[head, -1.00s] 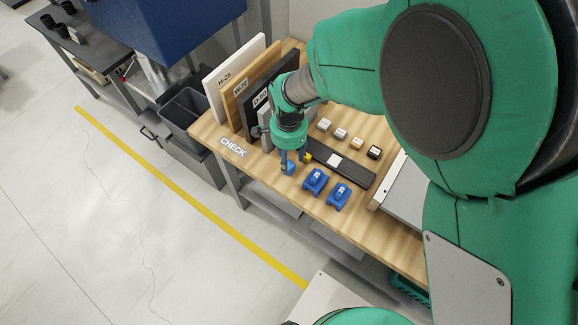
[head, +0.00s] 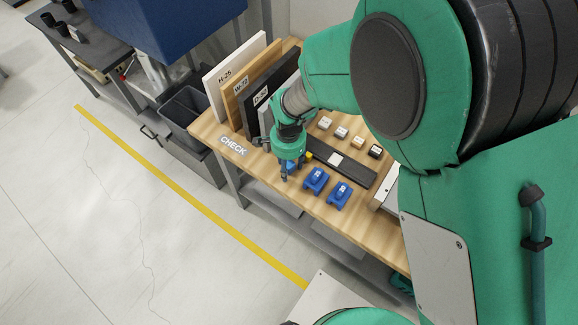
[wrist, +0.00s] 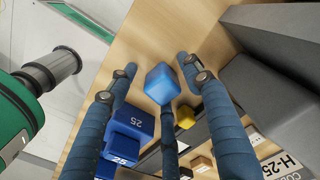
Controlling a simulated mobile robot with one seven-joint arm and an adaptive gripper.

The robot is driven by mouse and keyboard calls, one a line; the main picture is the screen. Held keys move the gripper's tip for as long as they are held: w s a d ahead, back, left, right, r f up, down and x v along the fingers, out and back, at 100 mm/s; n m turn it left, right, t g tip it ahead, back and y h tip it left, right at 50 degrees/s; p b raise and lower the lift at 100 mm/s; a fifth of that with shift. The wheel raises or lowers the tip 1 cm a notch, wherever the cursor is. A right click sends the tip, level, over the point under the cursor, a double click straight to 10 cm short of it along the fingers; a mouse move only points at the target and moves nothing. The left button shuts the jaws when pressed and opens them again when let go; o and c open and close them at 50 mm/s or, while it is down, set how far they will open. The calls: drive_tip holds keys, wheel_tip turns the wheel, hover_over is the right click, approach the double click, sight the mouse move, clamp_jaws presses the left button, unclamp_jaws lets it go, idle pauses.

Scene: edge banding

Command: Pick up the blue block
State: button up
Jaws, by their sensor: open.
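The small bright blue block (wrist: 162,84) lies on the wooden bench top, seen in the wrist view. My gripper (wrist: 156,70) is open, with its dark blue fingers spread to the left and right of the block and one finger on its near side. Gaps show between the block and the left and right fingers; I cannot tell whether the near finger touches it. In the head view my gripper (head: 291,172) points down at the bench's front edge, and its fingers partly hide the block (head: 291,164).
Two blue clamp-like pieces (head: 315,180) (head: 339,195) stand just right of my gripper. A dark strip (head: 345,168) and several small blocks (head: 341,132) lie behind. Labelled upright panels (head: 232,80) stand at the back left. Bare wood surrounds the CHECK label (head: 233,145).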

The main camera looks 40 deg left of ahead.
sight(288, 164)
idle(0.5)
drive_tip(key=c, duration=1.2)
drive_tip(key=shift+a+r, duration=0.1)
drive_tip(key=shift+r, duration=0.75)
wheel_tip(288, 164, up, 2)
drive_tip(key=shift+r+p, duration=0.15)
drive_tip(key=shift+p, duration=0.2)
drive_tip(key=s+d, duration=0.3)
drive_tip(key=d, duration=0.1)
drive_tip(key=s+d, duration=0.3)
drive_tip(key=d, duration=0.1)
drive_tip(key=s+d+r+p, duration=0.1)
drive_tip(key=s+d, duration=0.2)
drive_tip(key=d, duration=0.2)
drive_tip(key=shift+s, duration=0.3)
